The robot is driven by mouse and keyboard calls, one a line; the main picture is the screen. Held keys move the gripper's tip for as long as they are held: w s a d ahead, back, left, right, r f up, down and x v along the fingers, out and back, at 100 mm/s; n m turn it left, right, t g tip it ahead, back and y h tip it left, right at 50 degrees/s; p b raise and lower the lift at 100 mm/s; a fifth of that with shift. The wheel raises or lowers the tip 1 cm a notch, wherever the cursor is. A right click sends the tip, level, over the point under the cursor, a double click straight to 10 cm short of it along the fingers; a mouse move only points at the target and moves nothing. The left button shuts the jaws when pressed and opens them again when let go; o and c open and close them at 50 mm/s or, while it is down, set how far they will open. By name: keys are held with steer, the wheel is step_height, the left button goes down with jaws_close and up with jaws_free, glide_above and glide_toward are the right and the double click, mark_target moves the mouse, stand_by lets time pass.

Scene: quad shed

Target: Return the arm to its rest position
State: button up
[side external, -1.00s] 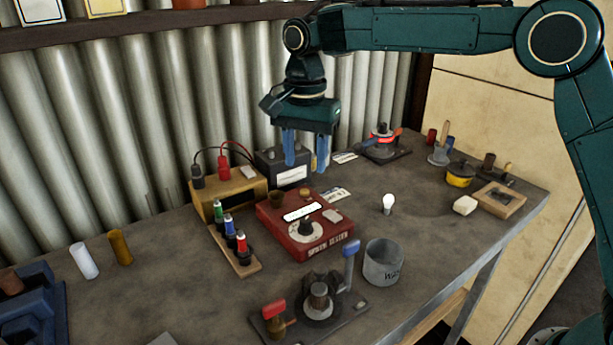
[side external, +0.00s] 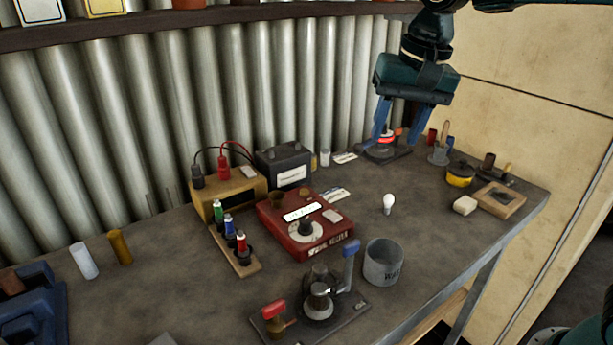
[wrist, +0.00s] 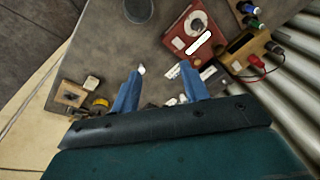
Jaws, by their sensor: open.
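My gripper (side external: 409,125) is at the upper right in the side external view, with its blue fingers spread apart and nothing between them. It hangs above the back right part of the workbench (side external: 400,235). My upper arm links are mostly out of the side view.
A red tester box (side external: 305,225), a dark battery box (side external: 284,165), a wooden box with leads (side external: 228,190) and a light bulb (side external: 388,204) stand mid-bench. A grey cup (side external: 384,263) and a lever device (side external: 318,300) are in front. A shelf (side external: 200,27) runs along the corrugated wall.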

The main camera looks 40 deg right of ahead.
steer(key=s+d+f+n+t, duration=0.1)
steer(key=s+d+f+n, duration=0.1)
steer(key=s, duration=0.8)
steer(key=s+d+f+n+t, duration=0.2)
steer(key=s+d+f+n, duration=0.1)
steer(key=s, duration=0.7)
steer(key=shift+s+d+f+n, duration=0.15)
steer(key=shift+d+f+n, duration=0.05)
steer(key=shift+d+n, duration=0.85)
steer(key=shift+d, duration=0.1)
